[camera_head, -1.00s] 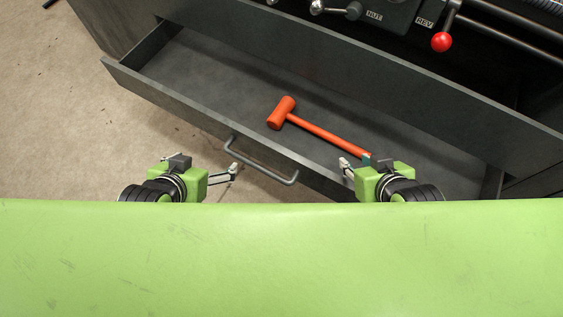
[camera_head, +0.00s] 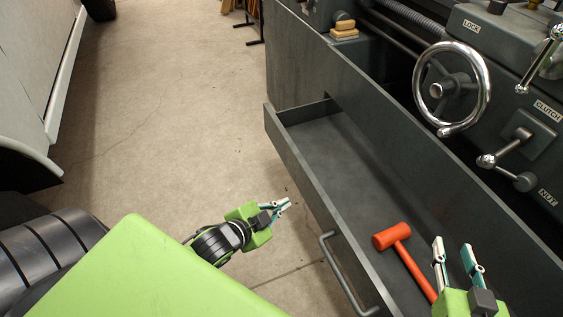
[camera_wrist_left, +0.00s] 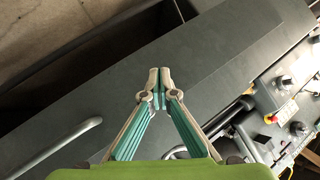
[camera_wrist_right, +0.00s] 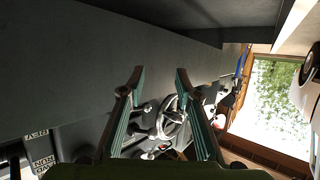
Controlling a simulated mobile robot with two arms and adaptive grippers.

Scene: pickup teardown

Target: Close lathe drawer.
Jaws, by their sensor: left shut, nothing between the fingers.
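The lathe drawer (camera_head: 288,158) stands open, pulled out from the dark grey lathe cabinet. Its bar handle (camera_head: 345,275) is on the outer front, and shows in the left wrist view (camera_wrist_left: 55,146) at the lower left. An orange mallet (camera_head: 391,236) lies inside the drawer. My left gripper (camera_head: 287,205) is shut and empty, outside the drawer front and up-left of the handle in the head view. My right gripper (camera_head: 453,246) is open and empty, appearing over the drawer beside the mallet. Its spread fingers also show in the right wrist view (camera_wrist_right: 158,80).
The lathe with a chrome handwheel (camera_head: 452,88) and levers rises at the right. Small tan blocks (camera_head: 344,28) sit on its ledge. Bare concrete floor (camera_head: 170,130) lies free left of the drawer. A white vehicle-like body (camera_head: 35,60) stands at the far left.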

